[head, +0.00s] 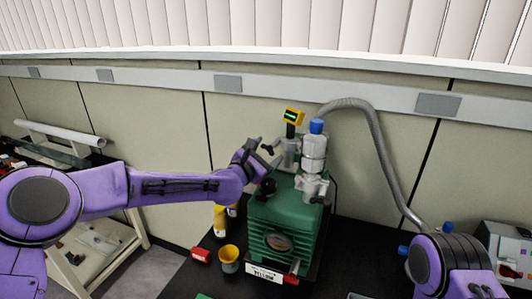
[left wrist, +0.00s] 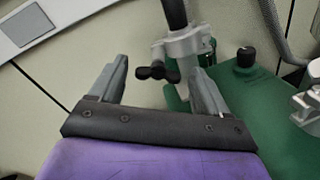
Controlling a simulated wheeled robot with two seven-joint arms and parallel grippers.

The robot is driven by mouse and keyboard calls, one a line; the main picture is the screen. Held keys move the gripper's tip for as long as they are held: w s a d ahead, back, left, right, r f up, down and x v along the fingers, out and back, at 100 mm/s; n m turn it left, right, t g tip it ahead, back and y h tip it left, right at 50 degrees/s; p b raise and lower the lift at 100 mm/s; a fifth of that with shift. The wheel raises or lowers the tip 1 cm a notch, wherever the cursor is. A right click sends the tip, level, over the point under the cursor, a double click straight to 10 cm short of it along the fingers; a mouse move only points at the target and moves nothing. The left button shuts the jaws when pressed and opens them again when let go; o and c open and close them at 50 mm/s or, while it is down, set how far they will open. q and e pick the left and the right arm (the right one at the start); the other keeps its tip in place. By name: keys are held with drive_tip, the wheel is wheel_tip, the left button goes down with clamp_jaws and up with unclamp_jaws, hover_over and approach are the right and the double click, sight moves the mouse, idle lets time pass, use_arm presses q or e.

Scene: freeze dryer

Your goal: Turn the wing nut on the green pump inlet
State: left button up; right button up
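The green pump (head: 285,215) stands on the black bench, with a metal inlet fitting (head: 291,152) on its top. In the left wrist view a black wing nut (left wrist: 158,72) sits on the side of the grey metal inlet fitting (left wrist: 186,48). My left gripper (head: 268,148) is at the pump's upper left. It also shows in the left wrist view (left wrist: 162,82), where its two fingers are wide apart with the wing nut between them in the picture. I cannot tell whether they touch it. My right gripper is not in view; only part of my right arm shows at lower right.
A yellow gauge (head: 294,117) rises above the inlet.

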use_arm(q)
drive_tip(key=shift+r, duration=0.1)
drive_tip(key=shift+s+a, duration=0.1)
drive_tip(key=shift+a, duration=0.05)
drive_tip(key=b+v, duration=0.4)
drive_tip(key=v, duration=0.6)
drive_tip(key=shift+b, duration=0.3)
drive_tip(key=shift+s, duration=0.1)
drive_tip(key=shift+c, duration=0.3)
